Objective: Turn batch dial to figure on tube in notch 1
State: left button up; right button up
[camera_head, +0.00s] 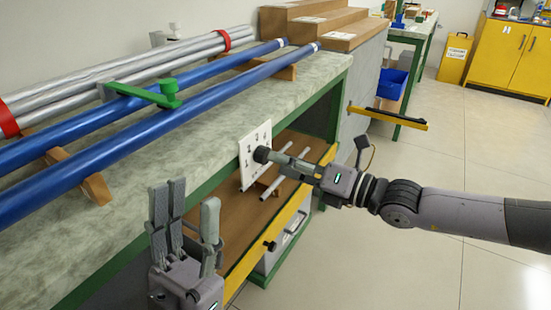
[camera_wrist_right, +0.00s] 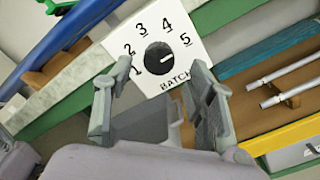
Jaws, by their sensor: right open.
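The batch dial is a black knob (camera_wrist_right: 159,58) on a white plate (camera_wrist_right: 205,22) marked 1 to 5 and BATCH. Its pale mark points right, roughly toward the 5. In the head view the plate (camera_head: 254,140) stands at the bench's front edge. My right gripper (camera_head: 268,156) is at the knob. In the wrist view its fingers (camera_wrist_right: 158,103) are apart below the knob, with nothing between them. My left gripper (camera_head: 189,200) is open and empty, pointing up before the bench. Blue tubes (camera_head: 140,128) and silver tubes (camera_head: 150,65) lie on the bench; I can read no figure on them.
A green clamp (camera_head: 150,94) sits over the tubes. Short thin rods (camera_head: 292,183) lie on a wooden holder in the open yellow-fronted drawer (camera_head: 240,268) under the dial.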

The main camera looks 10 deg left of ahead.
jog(key=v, duration=0.9)
jog(key=shift+a, duration=0.1)
